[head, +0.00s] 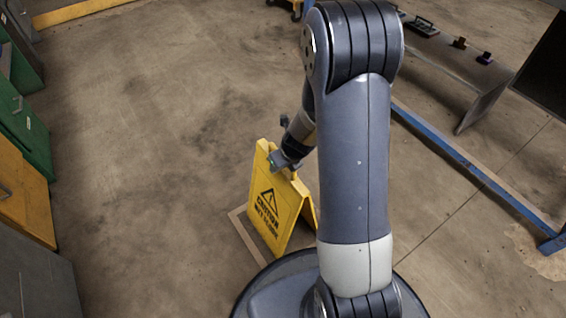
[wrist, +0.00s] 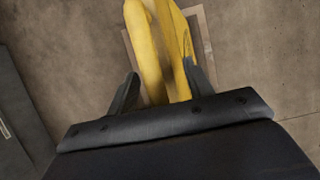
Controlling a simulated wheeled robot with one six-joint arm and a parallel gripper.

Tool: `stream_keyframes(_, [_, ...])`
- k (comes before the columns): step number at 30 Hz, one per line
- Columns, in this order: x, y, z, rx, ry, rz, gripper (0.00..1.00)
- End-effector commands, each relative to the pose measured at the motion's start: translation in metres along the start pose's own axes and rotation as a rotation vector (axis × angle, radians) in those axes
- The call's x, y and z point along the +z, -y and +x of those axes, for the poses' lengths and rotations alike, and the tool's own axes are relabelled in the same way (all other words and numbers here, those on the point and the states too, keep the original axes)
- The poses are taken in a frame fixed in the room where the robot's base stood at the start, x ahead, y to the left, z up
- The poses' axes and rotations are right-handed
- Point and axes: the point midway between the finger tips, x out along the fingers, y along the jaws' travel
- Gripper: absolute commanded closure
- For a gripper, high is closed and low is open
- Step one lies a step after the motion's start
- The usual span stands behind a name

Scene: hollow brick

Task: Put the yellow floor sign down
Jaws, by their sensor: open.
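The yellow floor sign (head: 271,203) stands upright on the concrete floor with its two panels spread, showing a black warning triangle and caution text. It stands at a square outline (head: 238,222) marked on the floor; my arm hides part of the right side. My gripper (head: 287,162) is at the sign's top edge. In the wrist view the sign (wrist: 158,45) reaches between the two fingers of my gripper (wrist: 160,88). The fingers are apart, one on each side of the sign's top. The right finger is very close to the sign; I cannot tell whether it touches.
Green and yellow cabinets (head: 22,125) line the left side. A blue rail (head: 470,172) runs along the floor at the right, with a grey bench (head: 455,65) holding small items behind it. The floor left of the sign is clear.

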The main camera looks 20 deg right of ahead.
Motion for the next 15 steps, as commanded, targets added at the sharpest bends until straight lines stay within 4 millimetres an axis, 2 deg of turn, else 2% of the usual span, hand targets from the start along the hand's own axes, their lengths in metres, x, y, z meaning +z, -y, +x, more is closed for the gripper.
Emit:
stream_keyframes(5, [0.001,0.0,-0.003,0.0,0.0,-0.001,0.51])
stream_keyframes(8, [0.002,0.0,-0.012,-0.001,0.001,-0.001,0.51])
stream_keyframes(15, [0.004,0.001,-0.057,-0.002,0.002,0.001,0.51])
